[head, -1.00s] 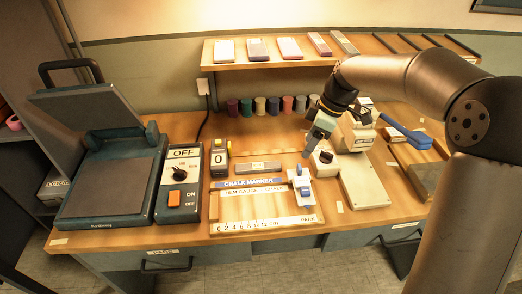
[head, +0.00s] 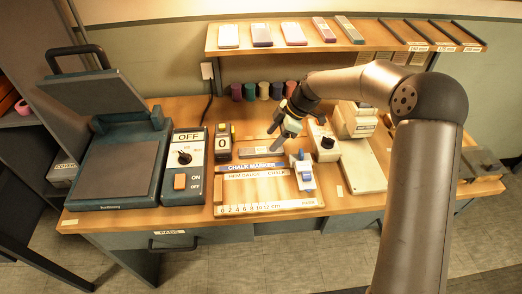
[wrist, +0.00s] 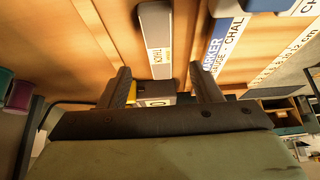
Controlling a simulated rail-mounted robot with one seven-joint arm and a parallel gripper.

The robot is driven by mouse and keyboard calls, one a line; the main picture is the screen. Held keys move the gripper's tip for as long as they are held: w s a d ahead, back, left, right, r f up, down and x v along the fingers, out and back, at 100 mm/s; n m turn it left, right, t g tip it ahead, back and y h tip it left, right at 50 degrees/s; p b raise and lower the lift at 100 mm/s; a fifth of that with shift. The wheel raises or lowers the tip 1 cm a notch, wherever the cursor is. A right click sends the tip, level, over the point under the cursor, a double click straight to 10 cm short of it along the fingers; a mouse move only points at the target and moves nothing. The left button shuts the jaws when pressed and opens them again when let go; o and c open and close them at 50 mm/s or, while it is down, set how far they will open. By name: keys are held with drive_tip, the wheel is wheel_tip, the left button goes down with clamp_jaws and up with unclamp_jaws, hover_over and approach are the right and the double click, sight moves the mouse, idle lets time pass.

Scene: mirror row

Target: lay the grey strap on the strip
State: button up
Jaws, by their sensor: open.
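A flat grey bar with a small white label, which looks like the grey strap (head: 258,150), lies on the table behind the ruled board. It also shows in the wrist view (wrist: 155,28), lined up with the gap between my fingers. Which surface is the strip is unclear; a pale scale strip (head: 268,207) runs along the board's front.
A counter (head: 223,142) reading 0 stands left of the bar. A blue-and-white clamp (head: 303,172) sits on the board's right end. A switch box (head: 184,165) and open press (head: 118,168) stand left. Spools (head: 262,91) and a shelf (head: 290,47) are behind.

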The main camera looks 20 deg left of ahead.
sight(262, 150)
drive_tip(key=shift+p+x, duration=0.7)
drive_tip(key=shift+x, duration=2.05)
drive_tip(key=shift+r, duration=0.1)
drive_tip(key=c, duration=1.2)
drive_tip(key=shift+o, duration=0.2)
